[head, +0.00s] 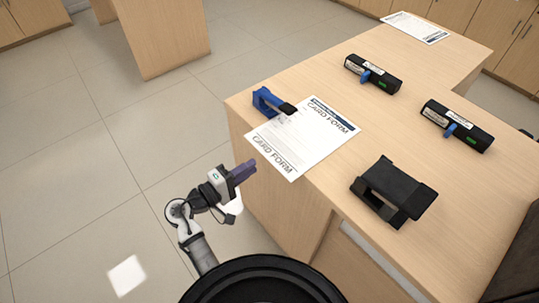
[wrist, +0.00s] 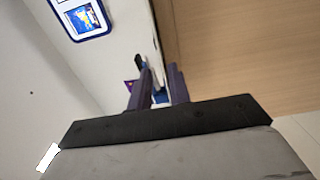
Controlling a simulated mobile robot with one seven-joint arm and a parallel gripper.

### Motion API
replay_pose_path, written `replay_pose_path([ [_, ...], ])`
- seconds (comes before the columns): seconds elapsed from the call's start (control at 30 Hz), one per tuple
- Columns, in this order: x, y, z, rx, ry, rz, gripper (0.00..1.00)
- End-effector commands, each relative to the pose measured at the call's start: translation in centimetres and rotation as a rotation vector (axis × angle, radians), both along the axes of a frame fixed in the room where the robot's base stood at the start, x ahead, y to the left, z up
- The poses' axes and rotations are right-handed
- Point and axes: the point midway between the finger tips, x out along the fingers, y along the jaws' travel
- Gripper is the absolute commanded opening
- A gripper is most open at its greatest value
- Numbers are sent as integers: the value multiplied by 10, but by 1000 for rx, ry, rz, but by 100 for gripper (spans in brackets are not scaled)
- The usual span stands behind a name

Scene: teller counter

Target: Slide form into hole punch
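The white card form (head: 304,140) lies flat on the counter, its near-left edge at the counter's edge. A blue device with a black handle (head: 268,102) stands at the form's upper left corner. A black slotted device (head: 393,190) stands right of the form; I cannot tell for certain which device is the hole punch. My gripper (head: 245,171), with purple fingers, is off the counter's edge, left of the form's near corner. In the wrist view its fingers (wrist: 160,80) stand apart; a thin white edge and something blue show between them, and contact is unclear.
Two black devices with blue levers (head: 372,73) (head: 457,125) stand farther back on the wooden counter (head: 340,200). Another printed sheet (head: 415,27) lies at the far end. The tiled floor (head: 90,150) left of the counter is clear.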

Motion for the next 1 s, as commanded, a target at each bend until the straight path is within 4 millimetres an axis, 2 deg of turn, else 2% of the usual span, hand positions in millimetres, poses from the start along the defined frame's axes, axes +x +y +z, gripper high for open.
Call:
replay_pose_path([
  [0.3, 28, -38, 1, 0, -1, 0, 19],
  [0.5, 38, -52, 0, 1, -1, 1, 19],
  [0.9, 42, -56, 1, 1, -2, 3, 19],
  [1.0, 42, -56, 1, 1, -2, 3, 14],
])
